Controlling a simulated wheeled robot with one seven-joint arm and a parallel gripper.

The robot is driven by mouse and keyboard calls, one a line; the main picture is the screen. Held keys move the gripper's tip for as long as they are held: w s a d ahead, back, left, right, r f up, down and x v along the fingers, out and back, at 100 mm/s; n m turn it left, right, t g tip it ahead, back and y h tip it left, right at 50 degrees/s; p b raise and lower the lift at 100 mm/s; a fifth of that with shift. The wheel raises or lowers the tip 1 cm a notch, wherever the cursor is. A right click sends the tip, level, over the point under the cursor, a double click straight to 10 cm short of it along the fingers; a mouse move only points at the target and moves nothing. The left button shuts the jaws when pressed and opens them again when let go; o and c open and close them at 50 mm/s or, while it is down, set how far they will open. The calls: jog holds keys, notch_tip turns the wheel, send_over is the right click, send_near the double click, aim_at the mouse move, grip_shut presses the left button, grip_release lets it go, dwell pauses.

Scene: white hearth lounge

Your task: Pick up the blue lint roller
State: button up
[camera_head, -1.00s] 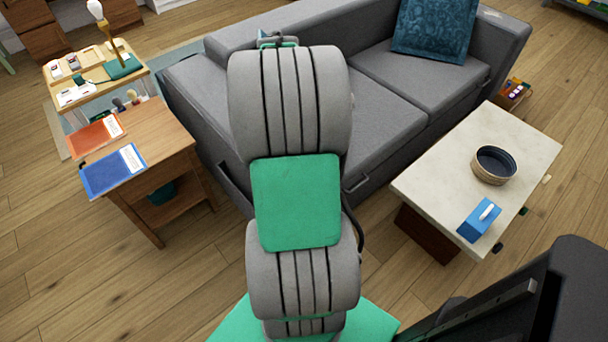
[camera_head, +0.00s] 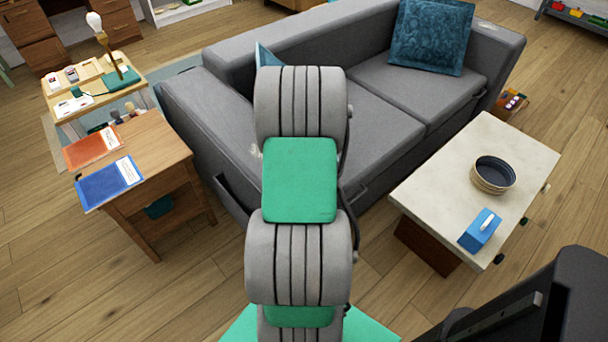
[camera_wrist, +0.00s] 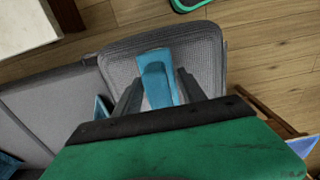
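A blue, elongated thing (camera_wrist: 157,75), which looks like the lint roller, lies over the grey mesh sofa armrest in the wrist view. My gripper (camera_wrist: 160,84) is open, with one dark finger on each side of it. I cannot tell whether the fingers touch it. Its near end is hidden by my green and black gripper body. In the head view my arm hides my gripper and this blue thing.
The grey sofa (camera_head: 390,110) carries a blue cushion (camera_head: 432,38). A blue pointed corner (camera_head: 267,56) shows beside my arm. The coffee table (camera_head: 445,185) holds a round bowl (camera_head: 493,175) and a blue box (camera_head: 480,231). A wooden side table (camera_head: 150,140) stands left.

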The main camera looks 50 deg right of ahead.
grip_shut()
jog(key=shift+r, duration=0.1)
dwell(0.3)
jog(key=shift+r, duration=0.15)
jog(key=r, duration=0.3)
jog(key=shift+w+a+r, duration=0.15)
jog(key=shift+a+r, duration=0.1)
jog(key=shift+r, duration=0.1)
jog(key=w+a+r, duration=0.4)
jog(key=a+r, duration=0.5)
jog(key=a, duration=0.4)
